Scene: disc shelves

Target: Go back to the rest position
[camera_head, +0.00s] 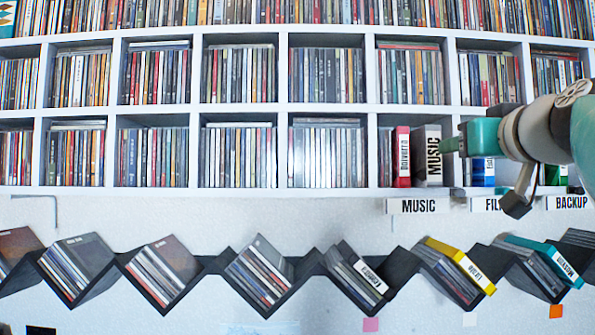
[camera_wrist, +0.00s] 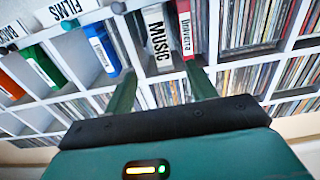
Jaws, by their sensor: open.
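My gripper (camera_head: 452,145) is at the right of the head view, in front of the lower shelf row. Its teal fingers point toward the white MUSIC box (camera_head: 428,158), which stands upright in the shelf. In the wrist view the two fingers are apart, and the MUSIC box (camera_wrist: 158,42) shows between them. I cannot tell whether a finger touches either box. Nothing shows as held.
Tall shelves (camera_head: 240,112) full of discs fill the back. Blue (camera_head: 483,170) and green boxes stand right of MUSIC, partly behind my arm. Shelf labels (camera_head: 418,206) hang below. A zigzag black rack (camera_head: 205,262) holds tilted disc stacks lower down. The wall between is mostly bare.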

